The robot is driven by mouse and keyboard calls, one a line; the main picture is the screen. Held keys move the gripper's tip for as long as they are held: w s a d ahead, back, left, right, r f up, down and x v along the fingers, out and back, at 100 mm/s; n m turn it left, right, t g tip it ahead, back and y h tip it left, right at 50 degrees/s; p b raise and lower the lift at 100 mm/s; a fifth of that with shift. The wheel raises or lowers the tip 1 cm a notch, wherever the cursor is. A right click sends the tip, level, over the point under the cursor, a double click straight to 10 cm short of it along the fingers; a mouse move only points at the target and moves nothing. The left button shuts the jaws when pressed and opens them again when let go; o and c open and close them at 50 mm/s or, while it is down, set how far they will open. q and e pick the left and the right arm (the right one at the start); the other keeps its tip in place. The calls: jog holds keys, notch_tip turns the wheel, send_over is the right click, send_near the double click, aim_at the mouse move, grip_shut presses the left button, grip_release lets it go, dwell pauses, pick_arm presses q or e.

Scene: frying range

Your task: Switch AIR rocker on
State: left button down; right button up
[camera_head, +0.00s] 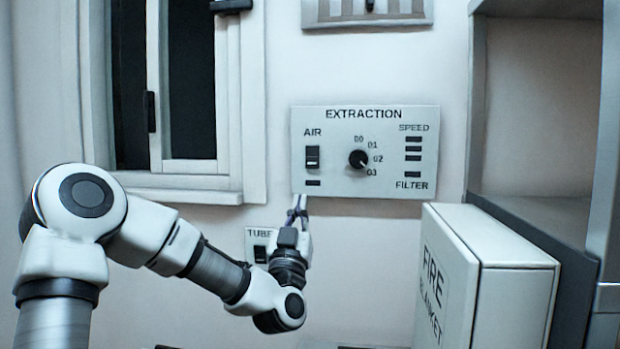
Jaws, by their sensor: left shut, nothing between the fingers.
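The AIR rocker (312,157) is a dark upright switch with a lighter lower part, under the label AIR on the left side of the pale EXTRACTION panel (340,183). A small dark bar sits below it. My left gripper (299,200) points upward just at the panel's lower left edge, below the rocker. Its fingers are together with nothing between them, and they are apart from the rocker. I cannot tell if the fingertips touch the panel. My right gripper does not show.
A black knob (358,159) is right of the rocker. A TUBE switch plate (260,253) is partly behind my left wrist. A FIRE BLANKET box (478,250) stands at the lower right, beside a grey shelf (540,212). A window (190,183) is at the left.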

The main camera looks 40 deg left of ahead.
aim_at(312, 161)
pick_arm(q)
jog(key=p+x, duration=0.2)
jog(key=x, duration=0.2)
jog(key=w+f+p+x, duration=0.1)
jog(key=x, duration=0.3)
jog(key=a+f+p+x, duration=0.1)
jog(key=p+x, duration=0.1)
jog(key=x, duration=0.2)
jog(key=shift+w+r+p, duration=0.15)
jog(key=shift+w+p, duration=0.2)
jog(key=shift+w+a, duration=0.2)
jog(key=shift+w, duration=0.05)
